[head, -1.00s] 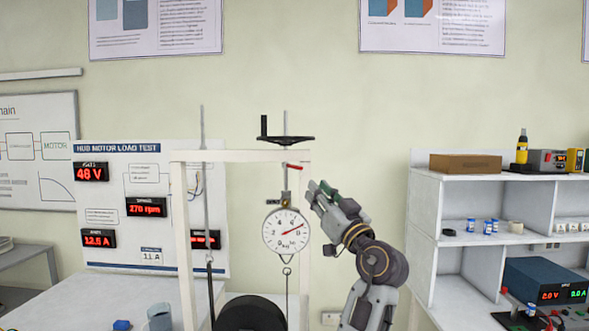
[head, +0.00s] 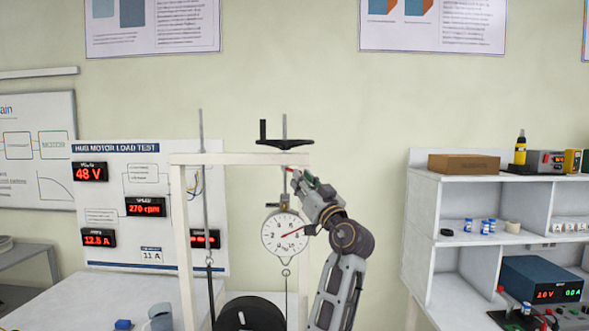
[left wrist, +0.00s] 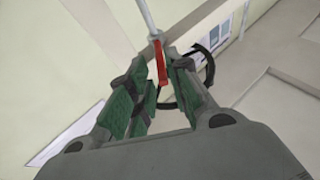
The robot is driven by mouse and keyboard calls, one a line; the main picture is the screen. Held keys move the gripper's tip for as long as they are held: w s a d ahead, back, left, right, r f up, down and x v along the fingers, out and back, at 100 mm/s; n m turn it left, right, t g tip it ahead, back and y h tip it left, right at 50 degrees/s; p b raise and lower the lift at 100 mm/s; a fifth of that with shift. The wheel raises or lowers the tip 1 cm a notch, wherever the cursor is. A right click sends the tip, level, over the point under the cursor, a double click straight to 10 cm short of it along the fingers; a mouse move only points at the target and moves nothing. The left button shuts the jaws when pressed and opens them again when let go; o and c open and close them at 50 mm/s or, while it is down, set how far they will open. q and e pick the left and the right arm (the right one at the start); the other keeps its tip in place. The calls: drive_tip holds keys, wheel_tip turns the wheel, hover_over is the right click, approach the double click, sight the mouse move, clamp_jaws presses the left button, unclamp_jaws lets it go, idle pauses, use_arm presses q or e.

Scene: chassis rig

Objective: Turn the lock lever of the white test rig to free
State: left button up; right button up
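The white test rig (head: 240,158) is a white frame with a black hand crank (head: 284,143) on top and a round dial gauge (head: 285,235) hanging from its rod. The red lock lever (left wrist: 161,62) sits on the rod just under the top beam; in the head view my gripper partly hides it. My left gripper (head: 300,180) is at the lever, right of the rod. In the left wrist view its green-padded fingers (left wrist: 160,92) stand apart, with the lever between or just beyond their tips. Contact cannot be told. My right gripper is not in view.
A black wheel (head: 250,314) stands low in the rig. A load-test board (head: 110,205) with red displays is behind it at left. A white shelf (head: 425,220) with instruments stands at right. Bare wall lies between rig and shelf.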

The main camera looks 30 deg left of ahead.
use_arm(q)
drive_tip(key=p+x, duration=0.1)
drive_tip(key=x, duration=0.2)
drive_tip(key=shift+a+r, duration=0.15)
drive_tip(key=shift+r, duration=0.05)
drive_tip(key=shift+p+x, duration=0.3)
drive_tip(key=shift+x, duration=0.75)
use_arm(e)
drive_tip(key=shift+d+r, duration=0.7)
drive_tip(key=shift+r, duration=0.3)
use_arm(q)
drive_tip(key=shift+f, duration=0.1)
drive_tip(key=shift+c, duration=0.3)
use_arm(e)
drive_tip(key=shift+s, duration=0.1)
use_arm(q)
clamp_jaws()
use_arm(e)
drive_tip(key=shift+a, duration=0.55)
